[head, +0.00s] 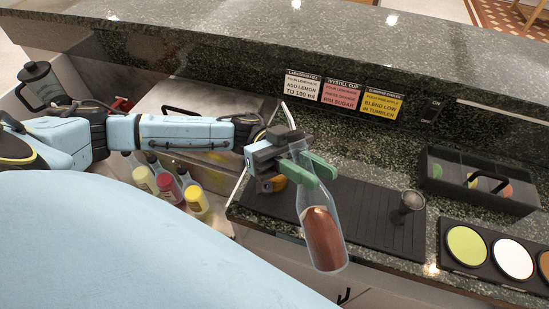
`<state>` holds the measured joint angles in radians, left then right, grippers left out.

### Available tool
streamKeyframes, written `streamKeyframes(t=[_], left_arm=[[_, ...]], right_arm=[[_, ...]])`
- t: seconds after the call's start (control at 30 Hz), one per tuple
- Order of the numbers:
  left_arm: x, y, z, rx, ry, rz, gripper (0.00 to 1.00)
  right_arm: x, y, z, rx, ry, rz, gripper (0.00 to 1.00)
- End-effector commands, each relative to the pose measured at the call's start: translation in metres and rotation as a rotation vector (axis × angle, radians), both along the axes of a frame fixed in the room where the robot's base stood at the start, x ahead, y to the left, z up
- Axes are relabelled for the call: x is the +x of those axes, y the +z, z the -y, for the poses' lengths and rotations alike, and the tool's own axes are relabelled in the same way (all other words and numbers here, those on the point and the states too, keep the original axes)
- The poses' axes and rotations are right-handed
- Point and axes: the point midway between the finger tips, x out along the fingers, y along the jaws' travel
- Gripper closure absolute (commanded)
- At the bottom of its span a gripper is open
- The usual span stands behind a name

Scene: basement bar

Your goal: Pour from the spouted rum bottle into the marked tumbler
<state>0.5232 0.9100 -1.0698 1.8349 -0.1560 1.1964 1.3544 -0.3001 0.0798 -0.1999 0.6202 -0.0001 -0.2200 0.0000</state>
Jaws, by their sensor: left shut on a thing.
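A clear bottle (310,205) with brown-red contents in its lower part hangs over the front edge of the black ribbed bar mat. Its thin pale spout (288,116) points up and slightly left. My left gripper (312,166), with green fingers, is shut around the bottle's upper part. A small dark grey vessel (407,206) stands at the right end of the mat, right of the bottle and apart from it. I cannot tell whether it is the tumbler, and no mark shows on it. My right gripper is out of view.
The black bar mat (375,215) is mostly clear. A divided caddy (480,198) stands at the right, and a tray of coloured discs (500,256) at the lower right. Several bottles (168,187) stand below my left arm. Three signs (340,93) are on the raised bar front.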

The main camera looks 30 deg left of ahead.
Motion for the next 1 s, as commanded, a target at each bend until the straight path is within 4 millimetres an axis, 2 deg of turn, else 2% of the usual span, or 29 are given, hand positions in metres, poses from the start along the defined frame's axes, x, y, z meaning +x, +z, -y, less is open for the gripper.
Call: streamKeyframes(t=[0.03,0.23,1.0], left_arm=[[0.002,0.004,-0.002,0.034,0.001,0.022,1.00],[0.002,0.002,-0.003,0.160,0.000,0.106,1.00],[0.000,-0.029,0.002,0.542,0.003,0.356,1.00]], right_arm=[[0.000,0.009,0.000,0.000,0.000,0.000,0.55],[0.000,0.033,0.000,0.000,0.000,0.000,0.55],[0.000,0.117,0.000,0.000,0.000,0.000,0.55]])
